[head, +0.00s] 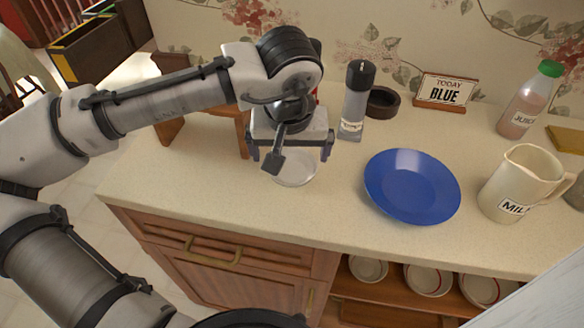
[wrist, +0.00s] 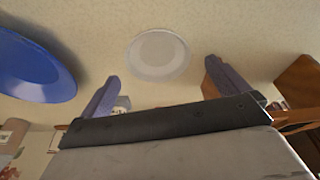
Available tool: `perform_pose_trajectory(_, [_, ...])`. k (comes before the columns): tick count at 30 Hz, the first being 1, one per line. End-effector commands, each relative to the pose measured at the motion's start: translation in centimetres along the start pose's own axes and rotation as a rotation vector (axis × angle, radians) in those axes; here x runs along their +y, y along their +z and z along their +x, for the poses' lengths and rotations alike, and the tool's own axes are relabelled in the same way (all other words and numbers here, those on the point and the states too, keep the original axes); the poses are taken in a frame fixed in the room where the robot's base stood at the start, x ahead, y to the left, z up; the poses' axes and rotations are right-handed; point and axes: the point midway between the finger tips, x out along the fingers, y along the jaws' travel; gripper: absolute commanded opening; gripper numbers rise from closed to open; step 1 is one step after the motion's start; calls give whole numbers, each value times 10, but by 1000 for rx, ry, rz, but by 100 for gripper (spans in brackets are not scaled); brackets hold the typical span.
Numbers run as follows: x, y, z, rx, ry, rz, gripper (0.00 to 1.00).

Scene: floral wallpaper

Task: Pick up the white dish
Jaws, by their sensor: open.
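The white dish (head: 296,169) lies on the cream counter in the head view, partly hidden behind my gripper. In the wrist view the white dish (wrist: 158,54) shows whole, round and shallow, ahead of and between my fingers. My gripper (head: 292,158) is above the dish in the head view, with its fingers spread wide. In the wrist view my gripper (wrist: 159,88) is open and empty, and its fingers look apart from the dish.
A blue plate (head: 411,186) lies right of the dish. A pepper grinder (head: 355,100) stands close behind. A milk pitcher (head: 522,183), a juice bottle (head: 528,100), a dark bowl (head: 382,102) and a sign (head: 444,92) stand farther right. The counter's front edge is near; a wooden item stands left.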

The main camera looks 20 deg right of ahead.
Motion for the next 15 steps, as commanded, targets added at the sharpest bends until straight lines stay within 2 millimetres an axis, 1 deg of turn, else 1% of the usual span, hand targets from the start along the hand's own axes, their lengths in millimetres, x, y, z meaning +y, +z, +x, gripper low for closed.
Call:
perform_pose_trajectory(2, [1,0,6,-1,-1,1,100])
perform_pose_trajectory(9, [3,-2,39,-1,0,-1,100])
perform_pose_trajectory(12, [3,-2,48,0,1,0,100])
perform_pose_trajectory(15, [3,-2,50,0,1,0,100])
